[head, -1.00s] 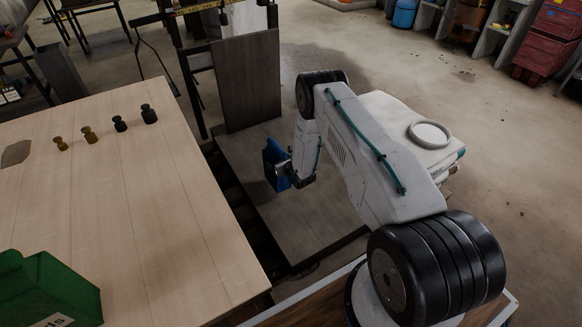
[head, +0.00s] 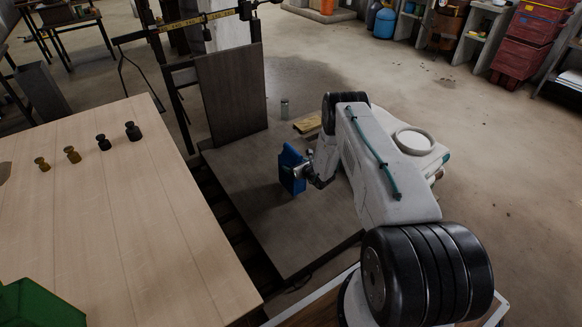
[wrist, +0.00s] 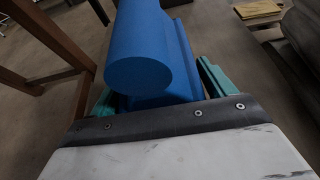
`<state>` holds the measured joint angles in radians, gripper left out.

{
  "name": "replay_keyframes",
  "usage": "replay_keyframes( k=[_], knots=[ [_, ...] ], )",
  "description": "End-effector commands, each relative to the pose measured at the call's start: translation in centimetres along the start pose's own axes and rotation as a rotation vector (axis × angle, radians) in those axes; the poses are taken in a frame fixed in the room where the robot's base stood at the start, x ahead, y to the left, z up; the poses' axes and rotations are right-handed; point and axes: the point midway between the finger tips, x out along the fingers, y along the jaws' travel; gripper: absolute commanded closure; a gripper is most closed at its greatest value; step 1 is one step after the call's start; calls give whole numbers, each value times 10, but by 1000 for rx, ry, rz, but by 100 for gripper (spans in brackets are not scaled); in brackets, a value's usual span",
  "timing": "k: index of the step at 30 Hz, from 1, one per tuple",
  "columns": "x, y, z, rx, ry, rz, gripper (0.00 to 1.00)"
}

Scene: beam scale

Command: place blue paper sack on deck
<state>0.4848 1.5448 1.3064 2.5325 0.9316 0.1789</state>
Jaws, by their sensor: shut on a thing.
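The blue paper sack (head: 291,168) is in my gripper (head: 304,173) in the head view, over the dark deck (head: 262,214) of the beam scale. In the wrist view the blue sack (wrist: 150,55) fills the top middle, with a round end toward the camera, between the teal fingers of my gripper (wrist: 155,90). The fingers are shut on it. The sack appears upright; whether its underside touches the deck is not clear. The scale's dark back panel (head: 232,92) and its beam (head: 205,18) stand behind the deck.
A pale wooden table (head: 120,220) is left of the deck, with several small weights (head: 104,142) and a green bin (head: 38,303). Open floor extends to the right.

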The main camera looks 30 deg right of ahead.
Motion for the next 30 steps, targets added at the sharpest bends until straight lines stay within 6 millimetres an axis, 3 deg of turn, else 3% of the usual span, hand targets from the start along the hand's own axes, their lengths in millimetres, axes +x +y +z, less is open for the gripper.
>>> replay_keyframes(
  k=[4,12,27,28,30],
  knots=[
    [0,-17,4,-2,-11,-4,89],
    [12,-14,-24,-2,-9,-2,89],
    [15,-13,-30,-3,-9,-2,89],
    [14,-12,-36,0,0,-1,16],
    [14,-12,-36,0,0,-1,0]
  ],
)
